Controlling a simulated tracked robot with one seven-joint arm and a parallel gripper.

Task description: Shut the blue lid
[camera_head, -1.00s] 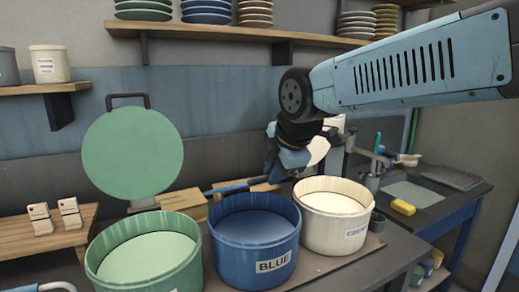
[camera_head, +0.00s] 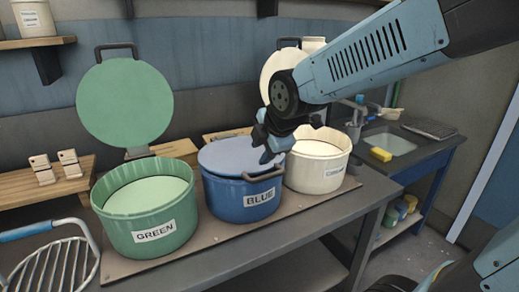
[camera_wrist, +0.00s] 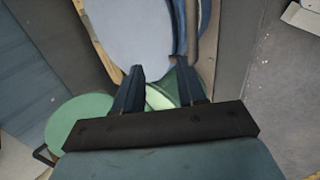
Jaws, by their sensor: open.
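The blue pot (camera_head: 232,205), labelled BLUE, stands between the green and cream pots. Its blue lid (camera_head: 225,154) lies across the top, with its dark handle (camera_head: 264,174) at the front right of the rim. The lid looks flat or nearly so; I cannot tell whether it is fully seated. My gripper (camera_head: 268,157) is just above the lid's right side, partly hiding it. In the wrist view my gripper (camera_wrist: 160,88) has its two fingers apart with nothing held, and the pale blue lid (camera_wrist: 130,30) shows beyond them. I cannot tell whether a finger touches the lid.
The green pot (camera_head: 150,229) is open, its green lid (camera_head: 125,103) standing up behind it. The cream pot (camera_head: 318,172) is open, its cream lid (camera_head: 284,68) raised behind my arm. A wire rack (camera_head: 50,268) is at lower left.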

